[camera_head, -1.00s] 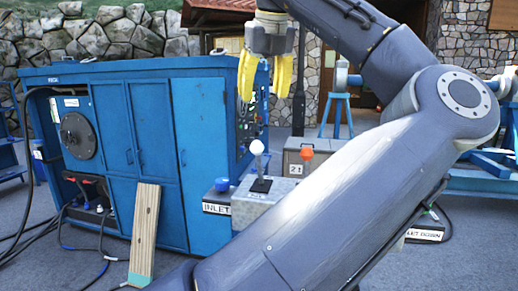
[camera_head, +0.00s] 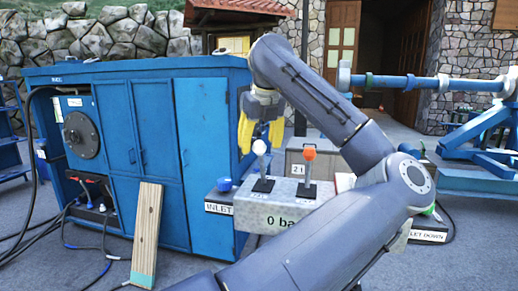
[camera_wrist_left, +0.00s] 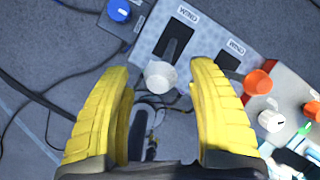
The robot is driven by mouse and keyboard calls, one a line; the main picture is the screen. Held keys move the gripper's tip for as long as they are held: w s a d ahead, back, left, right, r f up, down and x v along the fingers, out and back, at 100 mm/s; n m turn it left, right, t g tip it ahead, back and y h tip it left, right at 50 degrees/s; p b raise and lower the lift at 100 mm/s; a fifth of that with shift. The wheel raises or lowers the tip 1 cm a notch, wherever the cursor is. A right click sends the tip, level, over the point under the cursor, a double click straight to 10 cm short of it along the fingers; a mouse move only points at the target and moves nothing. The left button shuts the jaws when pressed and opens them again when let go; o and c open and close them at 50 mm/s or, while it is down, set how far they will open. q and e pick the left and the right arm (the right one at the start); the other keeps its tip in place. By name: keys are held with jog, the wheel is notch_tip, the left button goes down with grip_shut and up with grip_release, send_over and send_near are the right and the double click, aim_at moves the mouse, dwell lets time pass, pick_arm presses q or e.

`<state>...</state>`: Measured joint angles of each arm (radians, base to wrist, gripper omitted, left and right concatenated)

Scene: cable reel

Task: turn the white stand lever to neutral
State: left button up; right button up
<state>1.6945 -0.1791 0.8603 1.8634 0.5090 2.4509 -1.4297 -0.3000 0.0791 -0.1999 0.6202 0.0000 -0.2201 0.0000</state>
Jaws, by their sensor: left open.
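The white stand lever (camera_head: 262,165) stands on a grey control box (camera_head: 290,213) in the head view, its round white knob on top of a dark stem. In the left wrist view the white knob (camera_wrist_left: 160,76) lies between and just beyond the yellow fingertips. My left gripper (camera_head: 260,137) is open, with its yellow fingers pointing down around and just above the knob; whether they touch it I cannot tell. An orange lever (camera_head: 309,165) stands right of the white one and also shows in the left wrist view (camera_wrist_left: 258,82). My right gripper is not in view.
A blue knob (camera_head: 224,184) sits on the inlet box left of the levers. A big blue cabinet (camera_head: 130,150) stands at the left. A wooden plank (camera_head: 146,232) leans on it. Cables lie on the ground. A blue reel stand (camera_head: 480,140) is at the right.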

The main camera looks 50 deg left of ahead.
pick_arm(q)
jog(key=shift+x, duration=0.9)
jog(key=shift+c, duration=0.2)
grip_shut()
